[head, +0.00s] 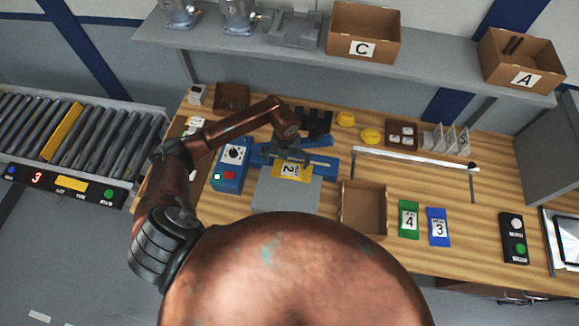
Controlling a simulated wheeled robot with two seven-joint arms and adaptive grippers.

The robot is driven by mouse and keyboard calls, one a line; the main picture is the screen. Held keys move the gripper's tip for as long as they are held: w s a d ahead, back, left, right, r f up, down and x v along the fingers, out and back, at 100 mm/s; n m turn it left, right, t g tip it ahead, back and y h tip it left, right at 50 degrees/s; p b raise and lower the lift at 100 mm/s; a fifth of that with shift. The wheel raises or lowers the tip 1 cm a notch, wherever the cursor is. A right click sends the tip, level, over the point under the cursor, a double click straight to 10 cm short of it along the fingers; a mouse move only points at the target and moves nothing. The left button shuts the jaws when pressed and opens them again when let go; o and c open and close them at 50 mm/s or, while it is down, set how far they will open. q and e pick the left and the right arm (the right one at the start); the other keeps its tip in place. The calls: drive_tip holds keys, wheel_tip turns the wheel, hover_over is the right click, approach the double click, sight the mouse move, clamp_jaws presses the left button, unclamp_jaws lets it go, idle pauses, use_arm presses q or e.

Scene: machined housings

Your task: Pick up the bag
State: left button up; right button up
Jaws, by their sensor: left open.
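I cannot tell for certain which thing is the bag. A yellow piece with a white label "2" (292,171) lies at the blue bench device (326,165), over the edge of a grey plate (287,193). Several pale upright sheets or pouches (445,138) stand at the back right of the bench. My left gripper (291,155) is open above the blue device, just behind the yellow piece. Its fingertips are small and partly hidden, and contact cannot be made out. My right gripper is not in view.
An open brown box (363,209) stands right of the plate, beside green card "4" (409,219) and blue card "3" (438,227). A control box (229,170) is left. A thin rail (415,158) crosses behind. A shelf (440,73) overhangs the back.

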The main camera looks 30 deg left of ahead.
sight(287, 168)
use_arm(q)
drive_tip(key=f+p, duration=0.1)
drive_tip(key=f, duration=0.1)
drive_tip(key=w+f, duration=0.1)
drive_tip(key=shift+f+p, duration=0.4)
drive_tip(key=shift+s+f, duration=0.15)
drive_tip(key=shift+f, duration=0.8)
drive_tip(key=shift+c, duration=0.8)
drive_tip(key=c, duration=0.5)
drive_tip(key=shift+c, duration=2.8)
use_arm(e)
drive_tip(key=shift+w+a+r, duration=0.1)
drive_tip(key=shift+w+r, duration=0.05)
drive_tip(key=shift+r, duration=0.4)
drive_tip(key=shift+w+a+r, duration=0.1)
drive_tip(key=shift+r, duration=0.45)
